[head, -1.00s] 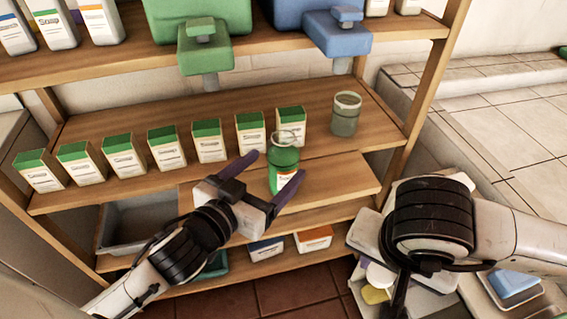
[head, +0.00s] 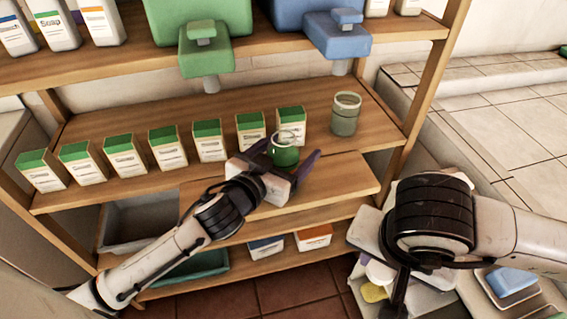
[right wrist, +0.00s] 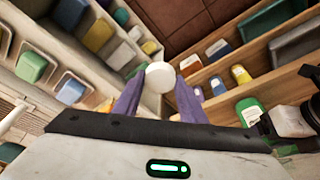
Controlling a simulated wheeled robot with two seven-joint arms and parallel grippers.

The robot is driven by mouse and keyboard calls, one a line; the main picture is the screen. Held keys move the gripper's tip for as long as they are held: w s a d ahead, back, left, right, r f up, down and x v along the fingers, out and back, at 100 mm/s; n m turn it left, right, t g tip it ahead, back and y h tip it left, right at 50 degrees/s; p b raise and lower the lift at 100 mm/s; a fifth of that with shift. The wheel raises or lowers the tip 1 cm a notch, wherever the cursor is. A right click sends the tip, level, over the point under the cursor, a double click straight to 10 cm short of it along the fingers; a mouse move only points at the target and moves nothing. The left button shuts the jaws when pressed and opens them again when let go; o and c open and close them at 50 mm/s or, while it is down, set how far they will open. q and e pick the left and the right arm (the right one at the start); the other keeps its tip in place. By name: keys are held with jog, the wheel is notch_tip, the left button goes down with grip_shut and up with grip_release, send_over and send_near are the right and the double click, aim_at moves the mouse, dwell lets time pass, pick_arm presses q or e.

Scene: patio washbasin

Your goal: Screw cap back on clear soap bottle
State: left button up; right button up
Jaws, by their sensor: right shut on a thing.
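The clear soap bottle (head: 285,155), filled with green liquid and open at the top, stands on the middle shelf near its front edge. My left gripper (head: 291,147) is open, with its purple fingers on either side of the bottle and its palm in front of it, hiding the lower part. My right gripper (right wrist: 158,88) is shut on a white round cap (right wrist: 159,77), seen in the right wrist view. In the head view its fingers are hidden below my right wrist. A green bottle (right wrist: 250,112) also shows at the right of the right wrist view.
Several green-topped soap cartons (head: 168,148) line the middle shelf. An open glass jar (head: 345,115) stands to the right of the bottle. Green (head: 205,50) and blue (head: 340,35) dispensers overhang from above. A grey bin (head: 140,225) sits below.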

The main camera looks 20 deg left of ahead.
pick_arm(q)
jog(key=shift+w+d+f, duration=0.1)
jog(key=shift+w, duration=0.35)
jog(key=c, duration=1.5)
pick_arm(e)
jog(key=shift+r+p, duration=0.75)
pick_arm(q)
notch_tip(320, 180, up, 10)
jog(key=shift+r, duration=0.15)
jog(key=shift+c, duration=0.2)
